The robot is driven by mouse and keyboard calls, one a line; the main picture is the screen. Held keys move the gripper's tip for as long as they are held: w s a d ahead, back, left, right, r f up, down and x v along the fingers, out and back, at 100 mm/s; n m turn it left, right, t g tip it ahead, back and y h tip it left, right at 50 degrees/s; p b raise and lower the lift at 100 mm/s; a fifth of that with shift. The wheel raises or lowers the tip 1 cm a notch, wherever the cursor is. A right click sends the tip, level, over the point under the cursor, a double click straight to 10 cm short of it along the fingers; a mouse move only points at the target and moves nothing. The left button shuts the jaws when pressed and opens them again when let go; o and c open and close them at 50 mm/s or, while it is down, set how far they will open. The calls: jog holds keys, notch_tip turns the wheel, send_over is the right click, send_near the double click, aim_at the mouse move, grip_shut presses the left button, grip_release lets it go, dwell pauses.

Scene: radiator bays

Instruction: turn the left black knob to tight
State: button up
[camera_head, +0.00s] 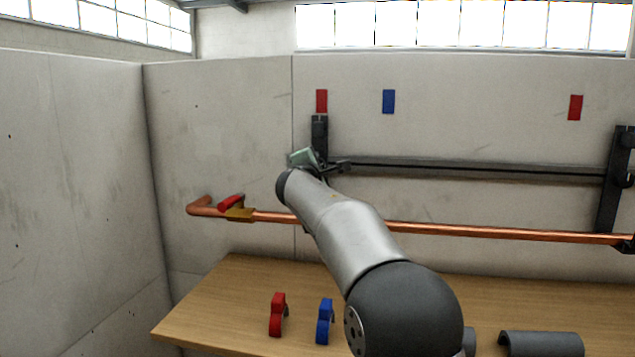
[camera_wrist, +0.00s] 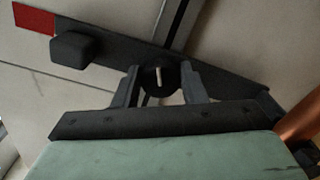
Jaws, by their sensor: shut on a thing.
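The left black knob (camera_wrist: 160,78) is round and dark with a pale pointer line on its face, standing nearly upright in the wrist view. It sits on the dark left bracket (camera_head: 319,130), below a red wall marker (camera_head: 321,101). My gripper (camera_wrist: 161,84) has one finger on each side of the knob and is shut on it. In the head view my gripper (camera_head: 338,168) is at the left bracket, and my wrist and arm largely hide the knob there.
A dark rail (camera_head: 480,170) runs right to another bracket (camera_head: 613,180). A copper pipe (camera_head: 450,230) with a red-handled valve (camera_head: 232,203) runs below. The wooden table (camera_head: 215,305) holds a red clip (camera_head: 277,315), a blue clip (camera_head: 324,321) and grey half-shells (camera_head: 541,343).

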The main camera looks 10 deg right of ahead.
jog(key=shift+a+f+m+b, duration=0.1)
jog(key=shift+f+m+b, duration=0.1)
jog(key=shift+m+b, duration=3.8)
jog(key=shift+a+f+m+b, duration=0.15)
jog(key=shift+m+b, duration=1.7)
jog(key=shift+m, duration=4.15)
jog(key=shift+d, duration=0.1)
jog(key=o, duration=1)
jog(key=b+v, duration=0.4)
jog(key=v, duration=1.3)
jog(key=shift+s+b, duration=0.2)
jog(key=shift+b, duration=0.2)
